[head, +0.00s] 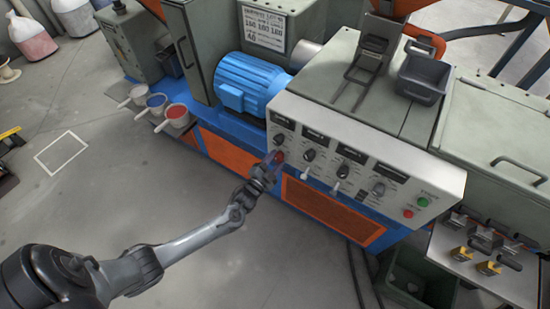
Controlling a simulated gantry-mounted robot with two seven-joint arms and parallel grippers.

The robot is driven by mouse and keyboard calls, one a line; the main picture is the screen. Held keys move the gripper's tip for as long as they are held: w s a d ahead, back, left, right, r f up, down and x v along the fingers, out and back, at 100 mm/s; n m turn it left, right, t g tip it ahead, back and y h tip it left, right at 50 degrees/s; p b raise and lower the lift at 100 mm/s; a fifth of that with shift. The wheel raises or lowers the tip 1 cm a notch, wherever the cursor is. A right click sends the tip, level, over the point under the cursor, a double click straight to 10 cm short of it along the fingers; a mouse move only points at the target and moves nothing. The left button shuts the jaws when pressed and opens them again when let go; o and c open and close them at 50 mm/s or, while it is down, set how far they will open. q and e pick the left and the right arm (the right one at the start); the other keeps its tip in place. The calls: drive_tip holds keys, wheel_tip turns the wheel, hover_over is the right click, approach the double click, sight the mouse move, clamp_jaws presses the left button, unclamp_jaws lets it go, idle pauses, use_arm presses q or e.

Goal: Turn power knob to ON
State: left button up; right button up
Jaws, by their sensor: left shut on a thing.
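The white control panel (405,190) runs along the front of the grey machine, with several dark knobs and displays on it. A small red knob (280,156) sits at its lower left, below a dark knob (279,140). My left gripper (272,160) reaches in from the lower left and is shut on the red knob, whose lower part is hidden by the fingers. The labels are too small to read, so I cannot tell the knob's setting. My right gripper is not in view.
A blue motor (248,85) stands behind the panel's left end. Green (422,202) and red (408,214) buttons are at the panel's right. Several small containers sit at left, near a red-filled one (177,113). The grey floor (120,190) is mostly clear.

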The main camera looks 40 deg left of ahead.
use_arm(q)
drive_tip(key=m+p, duration=0.2)
drive_tip(key=m, duration=0.2)
drive_tip(key=shift+r+m, duration=0.15)
drive_tip(key=shift+m, duration=0.15)
drive_tip(key=shift+m+p, duration=0.6)
drive_tip(key=shift+m, duration=1.3)
drive_tip(key=o, duration=1.1)
drive_tip(key=shift+c, duration=0.2)
drive_tip(key=shift+s, duration=0.15)
drive_tip(key=s+d+p, duration=0.1)
drive_tip(key=s+p, duration=0.1)
drive_tip(key=s, duration=0.8)
drive_tip(key=shift+s+d+p, duration=0.2)
drive_tip(key=shift+s+p, duration=0.05)
drive_tip(key=shift+p, duration=0.05)
